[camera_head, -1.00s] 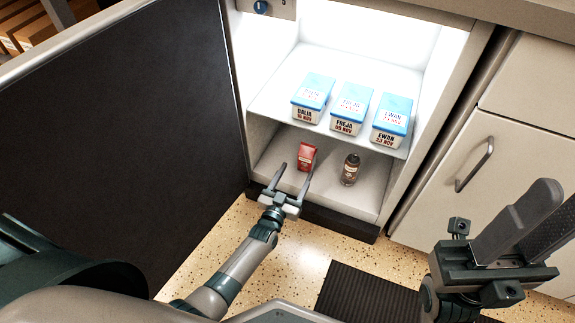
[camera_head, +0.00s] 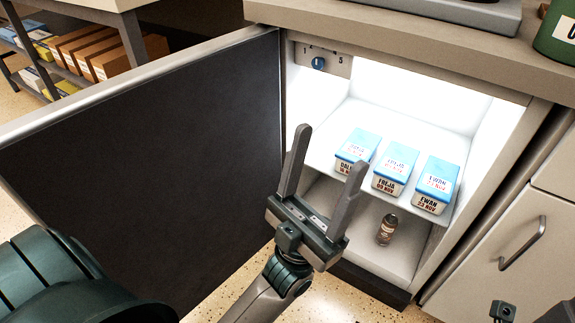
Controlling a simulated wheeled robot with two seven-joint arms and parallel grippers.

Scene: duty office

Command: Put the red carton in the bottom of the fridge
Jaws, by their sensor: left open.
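The fridge (camera_head: 372,285) stands open, with a white shelf and a lower floor inside. My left gripper (camera_head: 331,147) is open, raised in front of the fridge's left part, its fingers pointing up in the picture. The red carton does not show now; the gripper covers part of the fridge bottom, where the carton stood in the earlier frame. A small dark bottle with a pale label (camera_head: 387,229) stands on the fridge bottom. Only a small part of my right gripper (camera_head: 503,311) shows at the lower right edge; its fingertips are out of clear view.
Three blue-lidded boxes, a left one (camera_head: 358,147), a middle one (camera_head: 396,168) and a right one (camera_head: 437,184), stand on the shelf above. The open dark door (camera_head: 150,170) fills the left side. A cabinet with a handle (camera_head: 522,243) is at right.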

